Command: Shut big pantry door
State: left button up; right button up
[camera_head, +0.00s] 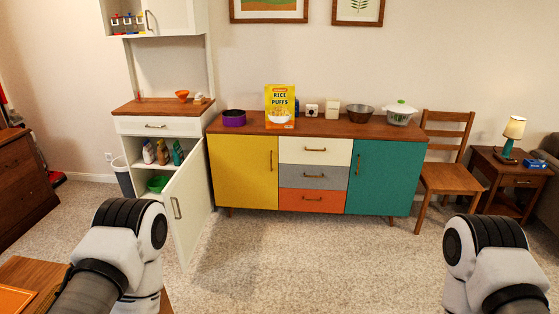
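The white pantry door (186,205) hangs open at the lower part of the white hutch (166,126), swung out toward me on its right side. Inside the open cupboard are several bottles (162,152) and a green bowl (158,184). My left arm comes in at the lower left, in front of and apart from the door. My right arm comes in at the lower right, far from the door. Both grippers are out of the picture.
A colourful sideboard (243,172) stands right of the open door, with a cereal box (280,106) on top. A wooden chair (445,178) is further right. A wooden table (40,275) is at the lower left. The carpet (290,255) in the middle is clear.

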aim_at(187, 198)
jog(key=i+u, duration=0.35)
jog(key=i, duration=0.2)
jog(key=i+l+u, duration=0.1)
jog(key=i+u, duration=0.2)
jog(key=i, duration=0.2)
jog(key=i+l+u, duration=0.35)
jog(key=i, duration=0.2)
jog(key=i+l+u, duration=0.1)
jog(key=i+l, duration=0.35)
jog(key=l, duration=0.3)
jog(key=i+l+u, duration=0.15)
jog(key=l, duration=0.25)
jog(key=i, duration=0.1)
